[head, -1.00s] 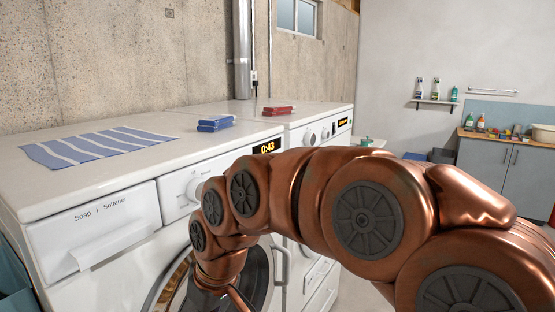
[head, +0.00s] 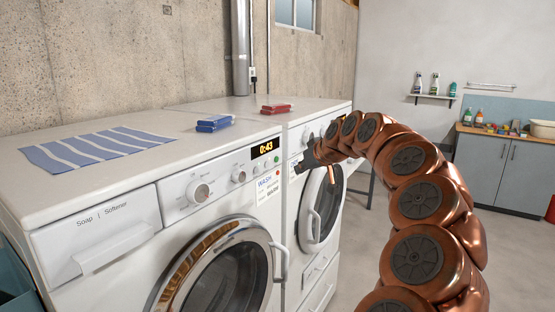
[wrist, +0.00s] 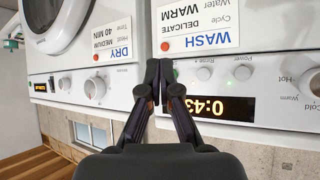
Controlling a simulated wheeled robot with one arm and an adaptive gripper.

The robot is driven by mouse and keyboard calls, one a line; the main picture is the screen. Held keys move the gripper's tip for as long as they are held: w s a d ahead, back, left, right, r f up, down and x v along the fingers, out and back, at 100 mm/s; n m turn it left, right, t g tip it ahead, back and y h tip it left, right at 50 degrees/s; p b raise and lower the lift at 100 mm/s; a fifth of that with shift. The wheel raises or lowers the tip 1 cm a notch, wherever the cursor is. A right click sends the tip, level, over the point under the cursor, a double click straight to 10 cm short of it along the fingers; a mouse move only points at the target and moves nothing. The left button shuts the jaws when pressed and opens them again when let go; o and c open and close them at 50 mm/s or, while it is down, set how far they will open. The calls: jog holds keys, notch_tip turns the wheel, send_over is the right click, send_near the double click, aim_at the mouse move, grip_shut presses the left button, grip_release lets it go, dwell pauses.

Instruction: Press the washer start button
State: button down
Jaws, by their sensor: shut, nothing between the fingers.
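The washer (head: 150,210) is the near white machine, with a lit 0:43 display (head: 265,148) and a WASH label (head: 268,186). In the wrist view the picture is upside down; the WASH label (wrist: 200,28), the 0:43 display (wrist: 210,107) and several small buttons show at right. A green button (wrist: 176,73) sits just right of my fingertips, partly hidden; I cannot read its label. My gripper (wrist: 157,66) is shut and empty, near the seam between washer and dryer. In the head view my gripper (head: 303,164) is in front of the dryer's panel. Contact cannot be told.
The dryer (head: 318,205) stands beside the washer, with a DRY label (wrist: 110,42) in the wrist view. The floor at right is open before a grey cabinet (head: 510,175).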

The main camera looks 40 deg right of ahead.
aim_at(277, 159)
jog(key=d, duration=0.2)
jog(key=s+d, duration=0.1)
jog(key=shift+s+d+f+m+h, duration=0.1)
jog(key=shift+d+m+h, duration=0.2)
jog(key=shift+d, duration=0.1)
jog(key=w+a+p, duration=0.2)
jog(key=w+p, duration=0.3)
jog(key=w, duration=0.3)
jog(key=shift+w+a, duration=0.3)
jog(key=shift+a, duration=0.05)
jog(key=shift+w, duration=0.1)
dwell(1.2)
jog(key=shift+w+a+b, duration=0.1)
jog(key=shift+w+b, duration=0.15)
jog(key=shift+b, duration=0.05)
